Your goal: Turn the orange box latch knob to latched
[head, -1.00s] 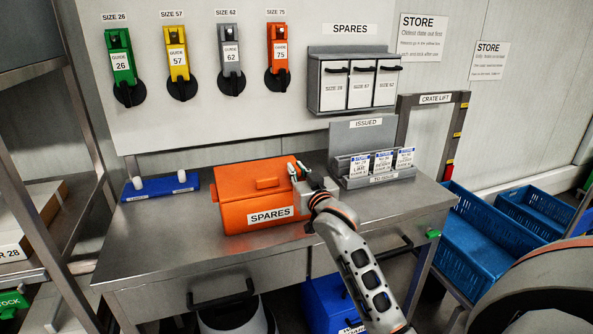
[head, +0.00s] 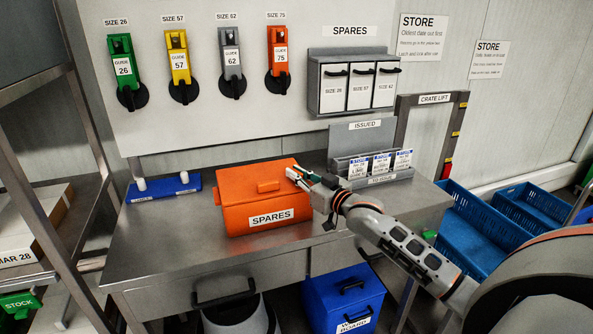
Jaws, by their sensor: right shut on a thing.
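The orange box (head: 243,197) with a SPARES label stands on the steel bench, its lid down and a handle on top. My right gripper (head: 291,172) is at the box's right end, near the upper right corner. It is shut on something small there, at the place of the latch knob. The fingers and wrist cover the knob, so its turn position cannot be seen. My left gripper is not in the view.
A blue tray (head: 163,189) with white pieces lies left of the box on the steel bench (head: 165,245). The grey ISSUED card rack (head: 375,181) stands close behind my right wrist. Coloured guides hang on the wall behind. Blue crates (head: 477,240) stand at the right.

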